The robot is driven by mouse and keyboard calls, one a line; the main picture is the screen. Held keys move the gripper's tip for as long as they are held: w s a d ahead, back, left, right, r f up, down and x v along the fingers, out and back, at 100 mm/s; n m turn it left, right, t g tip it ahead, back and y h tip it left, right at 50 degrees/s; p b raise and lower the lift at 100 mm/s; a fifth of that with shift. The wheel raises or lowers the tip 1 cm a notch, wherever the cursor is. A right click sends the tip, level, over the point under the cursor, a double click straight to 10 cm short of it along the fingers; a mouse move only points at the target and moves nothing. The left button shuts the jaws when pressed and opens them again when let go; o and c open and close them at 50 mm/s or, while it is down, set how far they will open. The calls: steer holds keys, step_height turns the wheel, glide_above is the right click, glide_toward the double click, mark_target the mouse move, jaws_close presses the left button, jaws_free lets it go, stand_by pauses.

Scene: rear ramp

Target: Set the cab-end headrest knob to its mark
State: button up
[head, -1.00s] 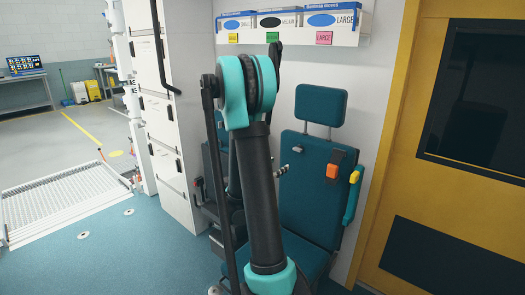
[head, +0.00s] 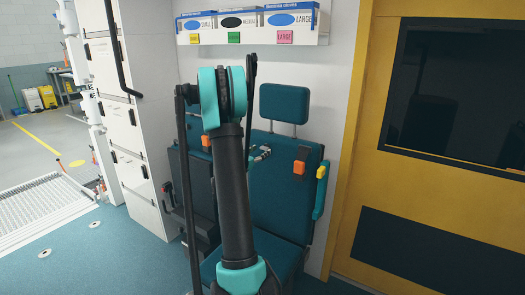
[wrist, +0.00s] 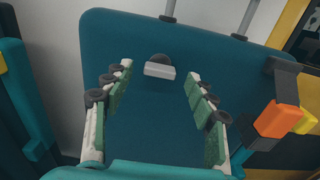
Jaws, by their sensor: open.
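The headrest knob (wrist: 159,70) is a light grey bar with a dark round part behind it, on the upper front of the teal seat backrest (wrist: 190,40). In the wrist view its bar lies nearly level, tilted slightly down to the right. My gripper (wrist: 161,80) is open, its two green-padded fingers on either side of the knob with gaps on both sides. In the head view my gripper (head: 263,152) is in front of the upper backrest and hides the knob. The headrest (head: 284,104) stands above on two posts. I cannot make out a mark.
An orange buckle (wrist: 277,119) and a yellow-topped armrest (head: 321,185) are at the backrest's right. A second teal seat (wrist: 22,110) is at the left. A glove-box shelf (head: 250,36) hangs above; a yellow door (head: 362,175) stands right. Open floor (head: 100,260) lies left.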

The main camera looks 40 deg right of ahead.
mark_target(265, 148)
steer(key=shift+x, duration=1.4)
steer(key=c, duration=1.2)
steer(key=shift+o, duration=0.2)
